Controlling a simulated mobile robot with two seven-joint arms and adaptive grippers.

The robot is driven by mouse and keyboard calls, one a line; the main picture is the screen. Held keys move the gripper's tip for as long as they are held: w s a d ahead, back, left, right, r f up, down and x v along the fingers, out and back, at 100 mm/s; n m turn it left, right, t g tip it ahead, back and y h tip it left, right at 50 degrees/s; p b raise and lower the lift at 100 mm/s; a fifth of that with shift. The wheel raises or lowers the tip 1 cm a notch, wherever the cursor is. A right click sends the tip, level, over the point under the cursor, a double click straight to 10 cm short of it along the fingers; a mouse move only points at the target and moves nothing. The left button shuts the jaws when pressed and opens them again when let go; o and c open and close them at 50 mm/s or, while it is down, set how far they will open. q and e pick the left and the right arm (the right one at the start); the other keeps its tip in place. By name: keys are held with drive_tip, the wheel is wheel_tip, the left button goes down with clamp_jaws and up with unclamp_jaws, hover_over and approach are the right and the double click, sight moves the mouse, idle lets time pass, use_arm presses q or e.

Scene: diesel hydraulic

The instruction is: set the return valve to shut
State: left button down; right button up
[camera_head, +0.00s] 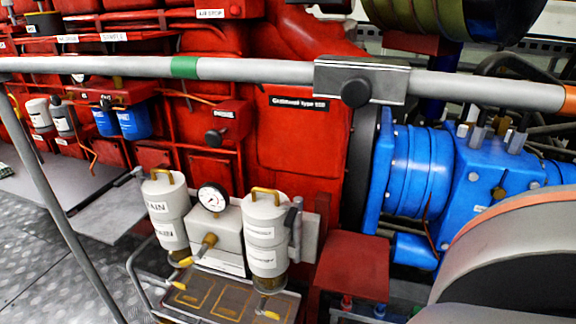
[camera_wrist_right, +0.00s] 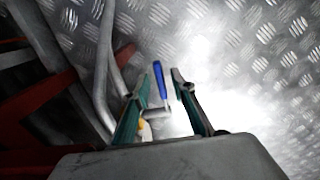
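A slim blue lever handle (camera_wrist_right: 160,82) shows in the right wrist view, with a pale grey fitting (camera_wrist_right: 170,120) by its lower end. No label on it can be read, so I cannot tell whether it is the return valve's handle. My right gripper (camera_wrist_right: 158,78) is open, one teal finger on each side of the blue handle in the picture. I see gaps on both sides, and cannot judge the depth between them. In the head view small red (camera_head: 347,300) and blue (camera_head: 380,310) parts show under a red box. Neither gripper shows in the head view.
A grey handrail (camera_head: 250,69) crosses in front of the red engine (camera_head: 300,140). Two white filter canisters (camera_head: 265,235) with yellow levers flank a gauge (camera_head: 212,198). Blue machinery (camera_head: 410,170) stands at right; a large grey curved body (camera_head: 520,250) fills the lower right corner.

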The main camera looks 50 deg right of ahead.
drive_tip(key=shift+w, duration=0.1)
clamp_jaws()
drive_tip(key=shift+r, duration=0.15)
